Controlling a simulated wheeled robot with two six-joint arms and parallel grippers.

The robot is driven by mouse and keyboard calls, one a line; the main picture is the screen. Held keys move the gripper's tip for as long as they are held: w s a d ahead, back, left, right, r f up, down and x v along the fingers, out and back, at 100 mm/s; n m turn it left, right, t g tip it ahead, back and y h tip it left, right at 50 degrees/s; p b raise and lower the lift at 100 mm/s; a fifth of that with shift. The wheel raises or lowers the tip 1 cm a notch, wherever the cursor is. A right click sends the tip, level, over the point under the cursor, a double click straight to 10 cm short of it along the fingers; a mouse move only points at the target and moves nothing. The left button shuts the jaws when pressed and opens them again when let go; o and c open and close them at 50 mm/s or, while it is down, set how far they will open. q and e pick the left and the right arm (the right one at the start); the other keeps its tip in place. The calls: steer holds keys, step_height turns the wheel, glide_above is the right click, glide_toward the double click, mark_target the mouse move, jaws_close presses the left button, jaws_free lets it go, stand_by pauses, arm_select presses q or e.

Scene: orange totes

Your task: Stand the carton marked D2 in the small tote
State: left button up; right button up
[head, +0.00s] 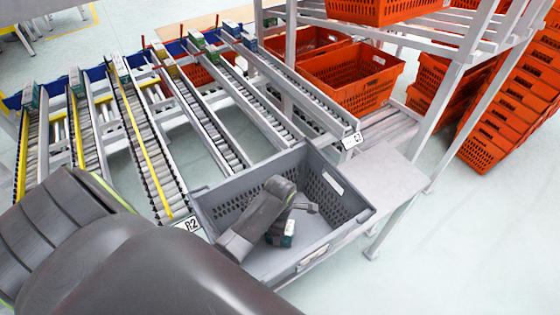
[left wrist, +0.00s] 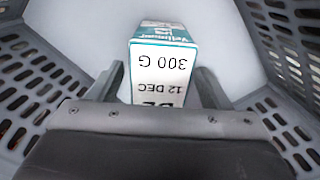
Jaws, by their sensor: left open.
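The small grey tote (head: 345,222) sits at the lower end of the roller lanes. Inside it, a white and teal carton (head: 288,232) appears to stand on the floor. In the left wrist view the carton (left wrist: 163,68) reads "300 G" and "12 DEC" upside down; the large mark below is partly hidden by my gripper, so D2 is not fully readable. My left gripper (head: 293,217) reaches down into the tote. Its open fingers (left wrist: 160,86) are on either side of the carton, with a visible gap at least on the right. My right gripper is out of view.
The tote's perforated walls (left wrist: 278,52) rise close on both sides of my gripper. Roller lanes (head: 150,150) holding several cartons at their far ends lie behind. Orange totes (head: 350,75) fill the rack at upper right.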

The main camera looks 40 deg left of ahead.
arm_select(q)
steer(key=shift+r, duration=0.55)
step_height(320, 180, up, 9)
steer(key=shift+f+b, duration=0.1)
steer(key=shift+b, duration=0.85)
step_height(320, 180, up, 2)
steer(key=shift+r+p, duration=0.25)
steer(key=shift+p, duration=0.5)
steer(key=shift+d+f, duration=0.1)
